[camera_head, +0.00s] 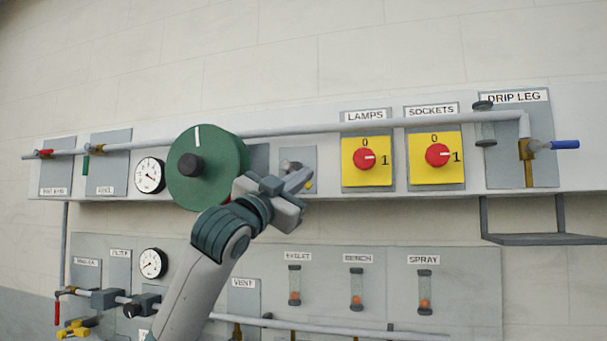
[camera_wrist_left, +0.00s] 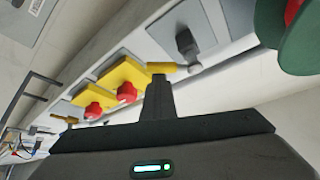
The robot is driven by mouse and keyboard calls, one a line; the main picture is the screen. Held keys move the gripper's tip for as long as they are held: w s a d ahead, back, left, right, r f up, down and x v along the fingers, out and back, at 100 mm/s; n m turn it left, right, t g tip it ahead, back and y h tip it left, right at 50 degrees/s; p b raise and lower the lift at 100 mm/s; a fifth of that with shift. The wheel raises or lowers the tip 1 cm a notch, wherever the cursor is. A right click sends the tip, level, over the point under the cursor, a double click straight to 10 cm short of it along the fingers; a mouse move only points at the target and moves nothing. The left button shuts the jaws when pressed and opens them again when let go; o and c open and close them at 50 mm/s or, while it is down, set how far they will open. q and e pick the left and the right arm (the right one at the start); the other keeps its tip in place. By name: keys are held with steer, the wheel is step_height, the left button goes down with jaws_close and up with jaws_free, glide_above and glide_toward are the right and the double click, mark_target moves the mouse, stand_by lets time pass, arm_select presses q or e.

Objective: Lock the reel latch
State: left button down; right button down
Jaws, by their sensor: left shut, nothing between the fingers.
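The green reel (camera_head: 207,168) with a dark hub and a white mark is on the upper panel in the head view. Its edge shows at the top right of the left wrist view (camera_wrist_left: 303,42). My left gripper (camera_head: 301,179) is shut and empty in front of this plate. I cannot tell whether it touches the lever. My right gripper is out of view.
Right of the plate are the yellow LAMPS switch (camera_head: 367,161) and SOCKETS switch (camera_head: 436,156) with red knobs. A grey pipe (camera_head: 300,130) runs across above. A wire shelf (camera_head: 540,239) sticks out lower right. A lower panel (camera_head: 460,275) carries gauges and flow tubes.

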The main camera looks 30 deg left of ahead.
arm_select(q)
steer(key=shift+s+a+f+b, duration=0.25)
steer(key=shift+a+f, duration=0.3)
steer(key=shift+a, duration=0.3)
steer(key=shift+s+a+f+b, duration=0.15)
steer(key=shift+a+f+b, duration=0.15)
steer(key=shift+a+f, duration=0.35)
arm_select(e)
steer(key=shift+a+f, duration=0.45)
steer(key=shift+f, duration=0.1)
arm_select(q)
steer(key=shift+a+r, duration=0.2)
steer(key=shift+a, duration=0.1)
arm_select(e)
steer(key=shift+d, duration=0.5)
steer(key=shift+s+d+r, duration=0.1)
